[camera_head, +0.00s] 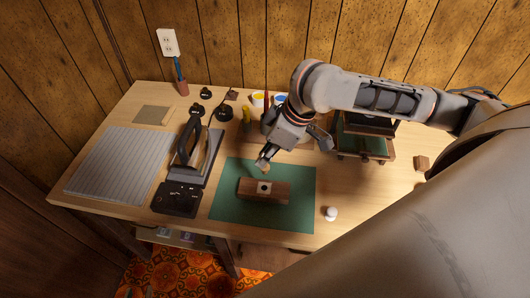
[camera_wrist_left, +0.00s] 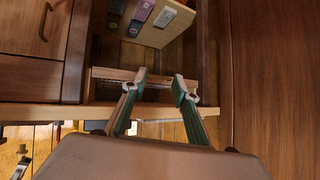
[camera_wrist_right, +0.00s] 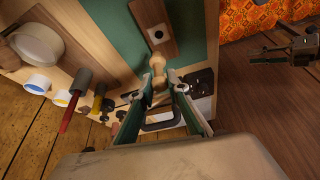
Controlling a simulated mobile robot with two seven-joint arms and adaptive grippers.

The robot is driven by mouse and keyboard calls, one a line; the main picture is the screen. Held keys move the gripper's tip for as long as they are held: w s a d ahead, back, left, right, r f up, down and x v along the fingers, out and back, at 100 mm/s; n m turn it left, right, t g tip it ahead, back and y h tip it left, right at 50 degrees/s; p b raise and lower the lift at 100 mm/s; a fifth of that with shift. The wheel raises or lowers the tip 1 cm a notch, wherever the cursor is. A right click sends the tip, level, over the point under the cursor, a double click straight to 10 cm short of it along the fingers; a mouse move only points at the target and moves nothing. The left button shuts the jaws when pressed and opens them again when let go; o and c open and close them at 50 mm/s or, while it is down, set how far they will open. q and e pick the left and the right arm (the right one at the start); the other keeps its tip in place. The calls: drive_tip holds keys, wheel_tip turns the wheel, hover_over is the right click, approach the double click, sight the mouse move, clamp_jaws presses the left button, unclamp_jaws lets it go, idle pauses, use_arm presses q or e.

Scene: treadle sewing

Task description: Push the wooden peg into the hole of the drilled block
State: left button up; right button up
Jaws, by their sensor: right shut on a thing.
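The drilled block (camera_head: 252,188) is brown wood and lies on the green cutting mat (camera_head: 299,214); its dark hole is in a pale patch on top. The block also shows in the right wrist view (camera_wrist_right: 147,14). My right gripper (camera_head: 263,163) is shut on the light wooden peg (camera_wrist_right: 157,65), just behind the block in the head view. The peg's end is outside the hole; its exact height above the block is unclear. My left gripper (camera_wrist_left: 160,86) is open and empty, low by the table's drawers, and outside the head view.
An iron (camera_head: 189,143) and a black box (camera_head: 177,198) stand left of the mat. A grey ribbed pad (camera_head: 118,162) lies at far left. A white knob-like item (camera_head: 331,213) sits right of the mat. Paint pots and a small stand are behind.

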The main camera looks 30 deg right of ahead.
drive_tip(key=n, duration=0.1)
drive_tip(key=n+g+p, duration=0.1)
drive_tip(key=shift+s+a+n+y, duration=0.2)
drive_tip(key=shift+n+y, duration=0.1)
drive_tip(key=shift+y, duration=0.1)
drive_tip(key=shift+s+a+f+n+g+p, duration=0.15)
drive_tip(key=shift+n+g+p, duration=0.35)
drive_tip(key=shift+n, duration=0.7)
use_arm(q)
drive_tip(key=shift+s+a+r, duration=0.1)
drive_tip(key=shift+s+r, duration=0.4)
drive_tip(key=shift+r, duration=0.1)
use_arm(e)
drive_tip(key=shift+f, duration=0.2)
drive_tip(key=shift+f, duration=0.1)
